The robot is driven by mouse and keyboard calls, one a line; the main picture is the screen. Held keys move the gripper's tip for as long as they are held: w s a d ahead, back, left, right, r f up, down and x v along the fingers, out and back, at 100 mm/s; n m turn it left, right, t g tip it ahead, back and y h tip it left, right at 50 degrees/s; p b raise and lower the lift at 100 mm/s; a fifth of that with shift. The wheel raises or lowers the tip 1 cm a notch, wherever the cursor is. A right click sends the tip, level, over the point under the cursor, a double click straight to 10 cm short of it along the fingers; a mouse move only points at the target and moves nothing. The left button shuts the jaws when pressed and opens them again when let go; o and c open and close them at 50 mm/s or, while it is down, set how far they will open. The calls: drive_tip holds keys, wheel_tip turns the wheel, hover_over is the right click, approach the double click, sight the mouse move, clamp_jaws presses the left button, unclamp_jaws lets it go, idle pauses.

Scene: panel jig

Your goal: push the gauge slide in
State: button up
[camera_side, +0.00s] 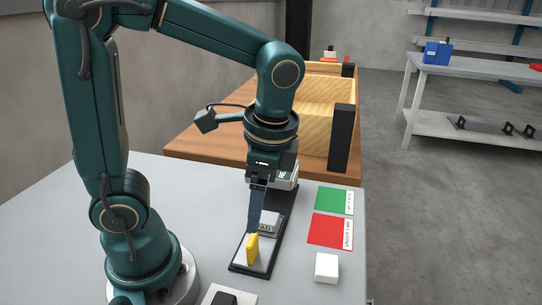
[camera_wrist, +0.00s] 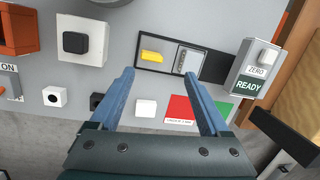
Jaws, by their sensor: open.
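The gauge is a long black base (camera_side: 282,206) with a small display box at its far end; its base also shows in the wrist view (camera_wrist: 215,67). The slide appears to be the light plate with a yellow tab (camera_side: 252,249) at the base's near end; the tab also shows in the wrist view (camera_wrist: 152,56). A grey block marked PAD (camera_side: 268,224) sits between tab and box. My gripper (camera_side: 254,228) points down close to tab and pad. In the wrist view my gripper (camera_wrist: 158,74) is open and empty, its fingers wide apart. Contact with the tab cannot be told.
The display box (camera_wrist: 247,84) reads READY below a white ZERO button. A green card (camera_side: 334,201), a red card (camera_side: 331,231) and a white block (camera_side: 327,267) lie right of the base. A black-knobbed box (camera_wrist: 78,42) and an orange holder (camera_wrist: 16,28) stand left in the wrist view.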

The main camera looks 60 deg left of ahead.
sight(253, 239)
drive_tip(key=f, duration=0.1)
drive_tip(key=f+m+g, duration=0.1)
drive_tip(key=f+g, duration=0.1)
drive_tip(key=shift+w+d+f+y, duration=0.3)
drive_tip(key=shift+d+f+y, duration=0.05)
drive_tip(key=shift+f+y, duration=0.05)
drive_tip(key=shift+s+f+m, duration=0.1)
drive_tip(key=shift+f+m, duration=0.2)
drive_tip(key=shift+s+f+g, duration=0.25)
drive_tip(key=shift+f+g, duration=0.05)
drive_tip(key=shift+f, duration=0.25)
drive_tip(key=shift+x, duration=2.15)
clamp_jaws()
